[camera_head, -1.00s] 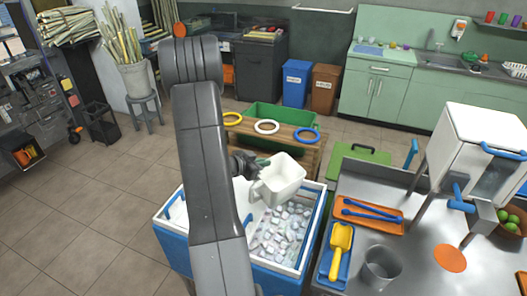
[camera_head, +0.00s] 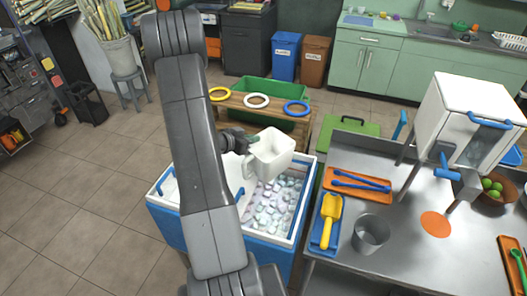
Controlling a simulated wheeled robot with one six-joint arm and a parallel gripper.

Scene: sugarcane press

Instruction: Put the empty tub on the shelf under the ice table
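A white tub (camera_head: 270,152) is held above the blue and white ice chest (camera_head: 168,212). My gripper (camera_head: 247,143) is at the tub's left side and appears shut on its edge or handle; the fingers are small and partly hidden. The tub is roughly upright, and the part of its inside that shows looks empty. The steel table (camera_head: 400,262) stands on the right. Its underside and any shelf below are mostly hidden from this view.
Ice cubes (camera_head: 275,205) lie in the open chest. On the table are a blue tray with a yellow scoop (camera_head: 328,222), an orange tray with blue tongs (camera_head: 358,184), a metal cup (camera_head: 370,234) and a white machine (camera_head: 465,110). A wooden bench with rings (camera_head: 258,101) stands behind. Tiled floor at left is clear.

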